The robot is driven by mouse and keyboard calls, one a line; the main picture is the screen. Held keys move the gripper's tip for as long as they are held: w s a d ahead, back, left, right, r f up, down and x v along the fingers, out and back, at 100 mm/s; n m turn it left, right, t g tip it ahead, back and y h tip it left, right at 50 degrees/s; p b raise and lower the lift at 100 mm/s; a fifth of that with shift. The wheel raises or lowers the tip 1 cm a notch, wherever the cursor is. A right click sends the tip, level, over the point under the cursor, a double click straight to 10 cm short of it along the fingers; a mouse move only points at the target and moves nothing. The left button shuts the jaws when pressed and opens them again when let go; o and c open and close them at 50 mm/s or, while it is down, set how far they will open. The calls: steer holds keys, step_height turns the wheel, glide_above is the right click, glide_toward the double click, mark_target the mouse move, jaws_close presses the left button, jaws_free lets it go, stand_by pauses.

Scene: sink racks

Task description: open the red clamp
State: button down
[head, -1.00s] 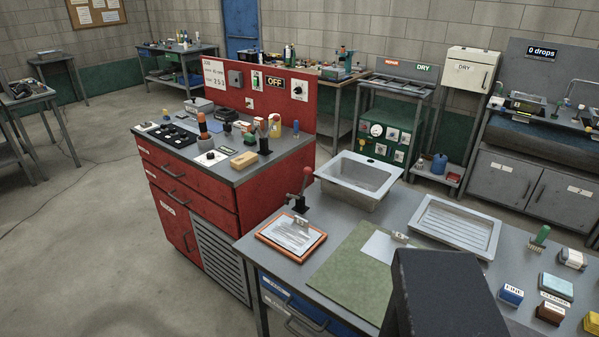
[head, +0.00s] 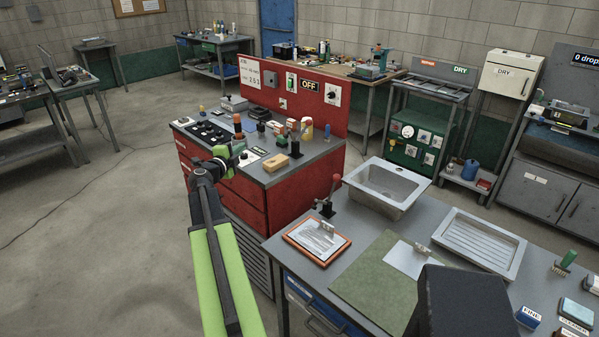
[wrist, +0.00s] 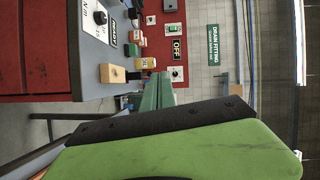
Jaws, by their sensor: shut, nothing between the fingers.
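The red clamp (head: 330,197) stands on the grey table near its back left corner, with a red handle tilted up from a black base. I cannot make out its jaw at this size. My gripper (head: 240,152) is over the front left part of the red cabinet's top, to the left of the clamp and well apart from it. Its green fingers (wrist: 158,92) show shut and empty in the wrist view. The wrist picture is turned sideways, and I do not make out the red clamp in it.
The red cabinet (head: 300,182) carries a yellow block (head: 275,163), black parts and upright tools close to my gripper. The grey table holds a framed clipboard (head: 316,240), a sink basin (head: 388,185), a green mat (head: 372,280) and a ribbed tray (head: 480,243). Open floor lies left.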

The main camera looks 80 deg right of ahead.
steer(key=s+f+m+g+y+p, duration=0.1)
steer(key=s+f+m+g+y, duration=0.3)
steer(key=s, duration=0.7)
steer(key=s+f+m+g+y, duration=0.3)
steer(key=s+m+y, duration=0.1)
steer(key=s, duration=0.8)
steer(key=d+b+x, duration=0.1)
steer(key=b+x, duration=0.5)
steer(key=x, duration=0.8)
steer(key=shift+w+r, duration=0.2)
steer(key=shift+w, duration=0.05)
steer(key=shift+d, duration=0.1)
steer(key=s+d, duration=0.1)
steer(key=d+f+b, duration=0.1)
steer(key=d, duration=0.1)
steer(key=s+d+b, duration=0.1)
steer(key=shift+s+d+f, duration=0.3)
steer(key=shift+s+d, duration=0.1)
steer(key=shift+r, duration=0.1)
